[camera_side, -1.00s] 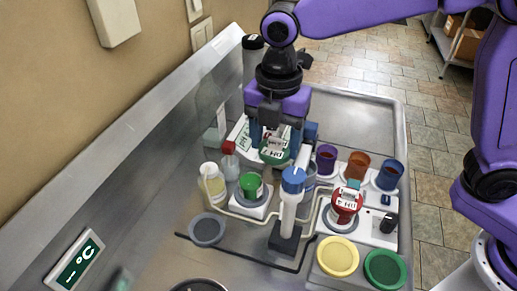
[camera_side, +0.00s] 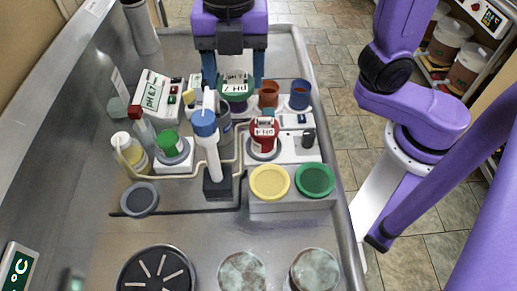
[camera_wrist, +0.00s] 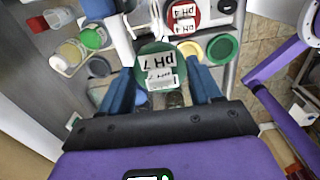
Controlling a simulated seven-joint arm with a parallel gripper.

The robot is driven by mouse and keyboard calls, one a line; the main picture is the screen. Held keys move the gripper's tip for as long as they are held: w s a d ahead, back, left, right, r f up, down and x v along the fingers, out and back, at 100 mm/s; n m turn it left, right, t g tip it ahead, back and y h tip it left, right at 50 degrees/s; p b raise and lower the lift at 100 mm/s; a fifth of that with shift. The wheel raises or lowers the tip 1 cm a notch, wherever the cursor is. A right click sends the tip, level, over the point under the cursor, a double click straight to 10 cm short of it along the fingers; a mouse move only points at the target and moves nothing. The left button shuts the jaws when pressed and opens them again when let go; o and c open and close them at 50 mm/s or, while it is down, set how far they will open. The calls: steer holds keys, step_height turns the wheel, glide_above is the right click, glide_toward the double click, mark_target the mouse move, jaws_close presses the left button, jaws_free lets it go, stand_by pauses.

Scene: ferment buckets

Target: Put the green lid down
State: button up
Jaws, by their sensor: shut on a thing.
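The green lid (camera_side: 236,97) carries white tags reading pH 7. It is between the blue fingers of my gripper (camera_side: 234,78), which is shut on it, above the back part of the white rack. In the wrist view the green lid (camera_wrist: 150,50) sits between the fingertips of my gripper (camera_wrist: 160,75). What is directly beneath it is mostly hidden. A red lid (camera_side: 264,132) with pH 4 tags stands on the rack in front of it.
Brown (camera_side: 268,95) and blue (camera_side: 300,95) cups stand right of the held lid. A blue-topped white post (camera_side: 208,150) rises close in front. Yellow (camera_side: 269,182) and green (camera_side: 315,180) discs lie on the front tray. A green-capped bottle (camera_side: 168,143) stands to the left.

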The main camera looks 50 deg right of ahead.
steer(key=s+d+f+n, duration=0.1)
steer(key=s+d+n, duration=0.1)
steer(key=s+d, duration=0.5)
steer(key=s+d+f+n, duration=0.2)
steer(key=s+d+n, duration=0.1)
steer(key=s, duration=0.7)
glide_above(270, 182)
step_height(270, 182, down, 9)
steer(key=shift+s+d+f, duration=0.1)
steer(key=shift+s+d, duration=0.05)
steer(key=shift+a+f, duration=0.15)
steer(key=shift+f, duration=0.8)
steer(key=shift+a+f, duration=0.1)
steer(key=shift+f, duration=0.85)
steer(key=shift+f, duration=0.45)
